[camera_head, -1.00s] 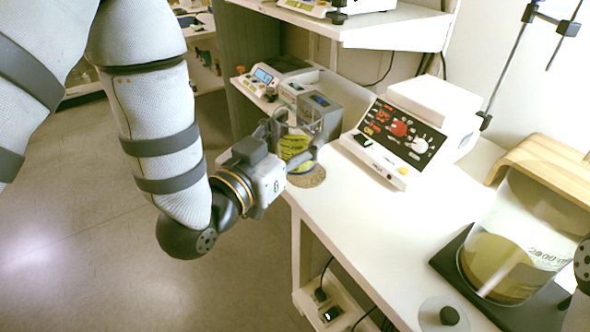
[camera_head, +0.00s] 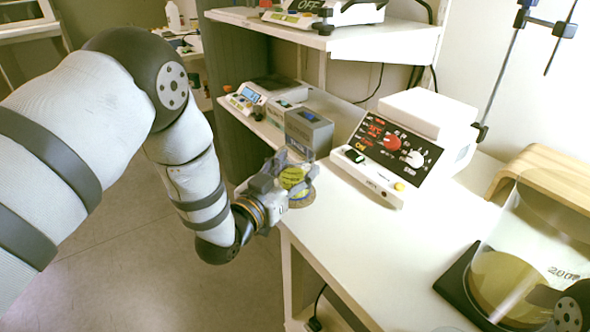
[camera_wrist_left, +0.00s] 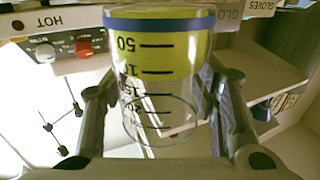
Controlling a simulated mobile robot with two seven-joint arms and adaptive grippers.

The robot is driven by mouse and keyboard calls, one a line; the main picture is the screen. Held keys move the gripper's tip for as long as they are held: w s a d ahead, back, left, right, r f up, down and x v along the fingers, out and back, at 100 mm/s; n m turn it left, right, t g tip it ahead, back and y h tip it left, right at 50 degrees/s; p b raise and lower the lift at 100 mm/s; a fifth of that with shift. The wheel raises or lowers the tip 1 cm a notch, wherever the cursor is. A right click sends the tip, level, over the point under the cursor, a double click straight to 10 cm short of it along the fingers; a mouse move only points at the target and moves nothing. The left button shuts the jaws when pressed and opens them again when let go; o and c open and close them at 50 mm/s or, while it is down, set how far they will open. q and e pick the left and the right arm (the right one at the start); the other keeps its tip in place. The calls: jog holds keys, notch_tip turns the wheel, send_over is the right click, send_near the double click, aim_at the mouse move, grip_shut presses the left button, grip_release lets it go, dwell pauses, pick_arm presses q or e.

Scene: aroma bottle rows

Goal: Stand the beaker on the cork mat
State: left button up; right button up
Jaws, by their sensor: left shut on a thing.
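The clear beaker (camera_head: 292,177) holds yellow liquid. It is between the fingers of my left gripper (camera_head: 284,178), which is shut on it. In the left wrist view the beaker (camera_wrist_left: 160,75) fills the middle, with dark scale marks, a finger on each side and the liquid at the top of the picture. The round cork mat (camera_head: 302,200) lies at the near left corner of the white bench, below the beaker and partly hidden by it and the gripper. I cannot tell whether the beaker's base touches the mat. My right gripper is not in view.
A hotplate unit (camera_head: 400,150) with red and white knobs stands right of the mat. A grey box (camera_head: 309,131) stands just behind the mat. A large glass vessel (camera_head: 520,260) stands at the right. The bench (camera_head: 355,235) is clear between them.

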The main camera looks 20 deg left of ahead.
pick_arm(q)
jog(key=shift+f, duration=0.1)
jog(key=o, duration=1.3)
jog(key=shift+o, duration=0.2)
